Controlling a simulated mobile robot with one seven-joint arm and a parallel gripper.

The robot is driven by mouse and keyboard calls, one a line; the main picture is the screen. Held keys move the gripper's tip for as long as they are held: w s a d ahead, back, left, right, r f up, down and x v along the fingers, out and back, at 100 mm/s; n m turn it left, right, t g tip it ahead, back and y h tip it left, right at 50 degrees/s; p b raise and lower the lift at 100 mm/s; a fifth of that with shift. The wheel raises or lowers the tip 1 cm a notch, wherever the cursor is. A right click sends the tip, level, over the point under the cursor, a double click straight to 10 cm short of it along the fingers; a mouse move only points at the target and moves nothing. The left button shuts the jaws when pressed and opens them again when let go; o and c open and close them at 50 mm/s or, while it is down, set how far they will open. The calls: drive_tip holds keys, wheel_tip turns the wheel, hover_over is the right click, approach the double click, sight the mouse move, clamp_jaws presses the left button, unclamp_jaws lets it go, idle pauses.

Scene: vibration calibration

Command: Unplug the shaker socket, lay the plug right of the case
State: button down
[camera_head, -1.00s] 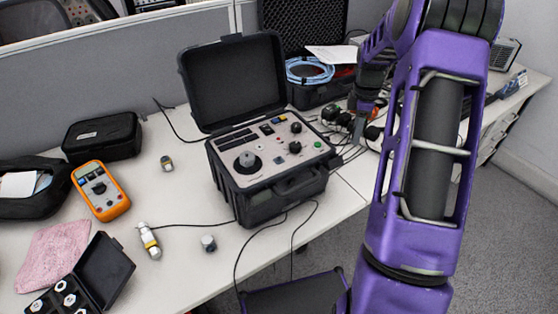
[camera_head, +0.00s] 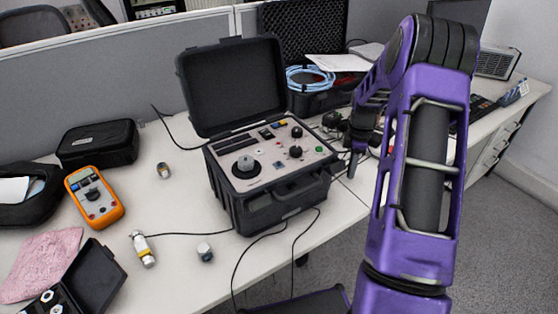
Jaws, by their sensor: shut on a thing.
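The black case (camera_head: 285,213) stands open on the desk, its lid up at the back and a panel with knobs and a round grey fitting facing up. My gripper (camera_head: 354,166) is just right of the case, low over the desk and pointing down. It is shut on the plug, which is small, dark and mostly hidden by the fingers. I cannot tell whether the plug touches the desk. The shaker socket is hard to make out; dark round items (camera_head: 332,119) lie behind my gripper, partly covered by my arm.
An orange multimeter (camera_head: 93,197), a black pouch (camera_head: 98,143), a yellow-banded sensor (camera_head: 143,249) and small metal cylinders (camera_head: 205,252) are left of the case. Black cables hang over the front edge. An open case with blue cable (camera_head: 310,77) stands behind.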

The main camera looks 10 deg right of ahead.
drive_tip(key=shift+f, duration=0.35)
drive_tip(key=shift+f, duration=0.35)
idle(0.4)
drive_tip(key=c, duration=0.6)
unclamp_jaws()
drive_tip(key=shift+c, duration=0.2)
drive_tip(key=shift+r+p, duration=1.8)
drive_tip(key=shift+r, duration=0.75)
